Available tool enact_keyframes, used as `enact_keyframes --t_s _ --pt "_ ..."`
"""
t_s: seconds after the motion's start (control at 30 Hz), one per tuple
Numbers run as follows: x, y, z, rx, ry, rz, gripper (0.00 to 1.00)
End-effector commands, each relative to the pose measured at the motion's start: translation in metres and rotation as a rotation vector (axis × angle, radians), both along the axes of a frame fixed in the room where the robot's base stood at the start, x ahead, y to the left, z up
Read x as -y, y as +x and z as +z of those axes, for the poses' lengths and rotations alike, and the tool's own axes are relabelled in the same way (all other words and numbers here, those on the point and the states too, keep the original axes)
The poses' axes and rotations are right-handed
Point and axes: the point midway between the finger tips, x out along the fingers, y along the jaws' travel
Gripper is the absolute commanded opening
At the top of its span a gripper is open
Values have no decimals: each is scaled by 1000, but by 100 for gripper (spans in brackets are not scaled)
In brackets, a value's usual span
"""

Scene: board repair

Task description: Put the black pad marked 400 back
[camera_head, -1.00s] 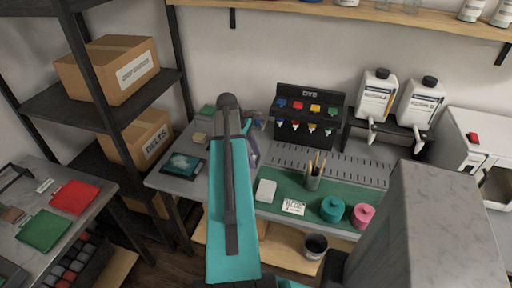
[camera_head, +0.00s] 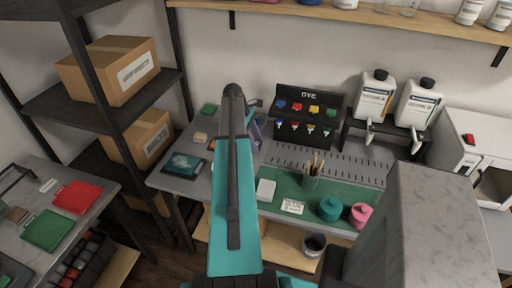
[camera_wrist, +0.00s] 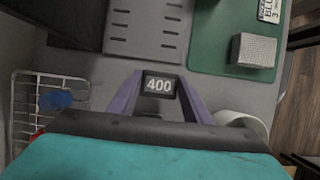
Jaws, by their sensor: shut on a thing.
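The black pad marked 400 (camera_wrist: 159,86) is between the purple fingers of my gripper (camera_wrist: 160,76) in the wrist view, its white number facing the camera. My gripper is shut on it, above a grey surface. In the head view my teal arm covers most of the gripper; only a bit of purple finger (camera_head: 257,132) shows beside it, left of the black DYE rack (camera_head: 304,116). The pad is hidden there.
The wrist view shows a slotted plate (camera_wrist: 145,30) ahead, a green mat (camera_wrist: 212,45) with a pale block (camera_wrist: 254,50), a wire basket (camera_wrist: 27,105) with something blue at left, and a white round thing (camera_wrist: 242,122) at right.

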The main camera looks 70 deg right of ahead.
Motion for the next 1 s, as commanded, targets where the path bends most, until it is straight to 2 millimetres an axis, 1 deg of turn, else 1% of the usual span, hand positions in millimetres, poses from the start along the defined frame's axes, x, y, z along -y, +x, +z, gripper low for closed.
enact_keyframes --t_s 0.43,0.8,1.0 --pt "0 0 -3 -1 1 1 16" --pt "0 1 -32 0 2 1 16" --pt "0 1 -36 0 -1 1 16"
